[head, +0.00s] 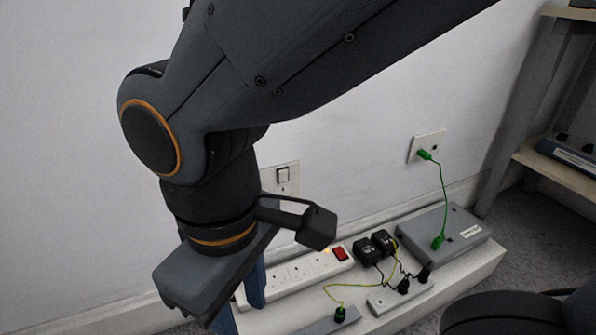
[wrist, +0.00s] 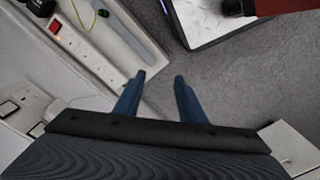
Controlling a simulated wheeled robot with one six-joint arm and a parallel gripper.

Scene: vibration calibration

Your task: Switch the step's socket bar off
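The white socket bar (head: 298,270) lies along the step (head: 462,262) by the wall, with a red rocker switch (head: 340,253) at its far right end. A small orange glow shows beside the switch. In the wrist view the socket bar (wrist: 88,57) is at upper left, its red switch (wrist: 56,26) at the top end. My gripper (head: 240,303) is at the near left end of the bar in the head view, pointing down and partly hiding it. In the wrist view its two blue fingers (wrist: 160,78) are apart with nothing between them, away from the switch.
Two black adapters (head: 375,247), a smaller strip with black plugs (head: 400,292) and a grey box with a green plug (head: 445,232) are on the step. Wall sockets (head: 427,145) are above. A shelf (head: 560,160) stands at right. Grey carpet (wrist: 240,90) is open.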

